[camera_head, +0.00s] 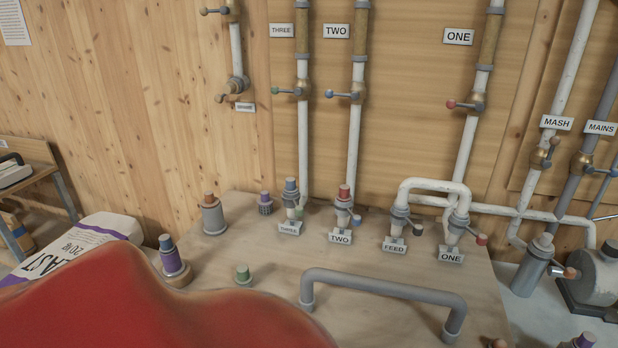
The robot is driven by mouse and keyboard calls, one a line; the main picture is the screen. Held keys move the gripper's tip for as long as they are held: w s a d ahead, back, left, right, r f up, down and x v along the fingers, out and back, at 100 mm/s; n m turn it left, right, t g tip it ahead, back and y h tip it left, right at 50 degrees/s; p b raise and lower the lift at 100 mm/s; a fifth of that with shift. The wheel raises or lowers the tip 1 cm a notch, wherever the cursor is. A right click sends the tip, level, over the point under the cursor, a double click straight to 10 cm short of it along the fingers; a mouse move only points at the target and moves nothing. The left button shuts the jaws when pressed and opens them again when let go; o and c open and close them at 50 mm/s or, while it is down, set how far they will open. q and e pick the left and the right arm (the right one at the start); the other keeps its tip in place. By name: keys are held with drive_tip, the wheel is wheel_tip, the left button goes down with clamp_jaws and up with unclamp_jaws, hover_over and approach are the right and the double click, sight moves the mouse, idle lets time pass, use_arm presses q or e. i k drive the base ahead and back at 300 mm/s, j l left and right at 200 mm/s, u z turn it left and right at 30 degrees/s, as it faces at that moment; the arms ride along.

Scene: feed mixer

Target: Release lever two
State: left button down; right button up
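The upper TWO label (337,31) is beside a white pipe with a valve on it. This valve's lever (341,95) has a blue knob and points left, roughly level. Lower down, that pipe line leads to a grey fitting with a reddish top (344,192) above a second TWO label (340,237). Neither gripper is in view.
Similar levers sit on pipes THREE (287,91) and ONE (464,105). A grey rail (385,285) arches over the panel front. A large red rounded shape (140,300) hides the lower left. MASH and MAINS pipes stand at right; a white sack (85,240) lies left.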

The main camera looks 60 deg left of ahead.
sight(357, 219)
drive_tip(key=j+u, duration=0.15)
drive_tip(key=u, duration=1.45)
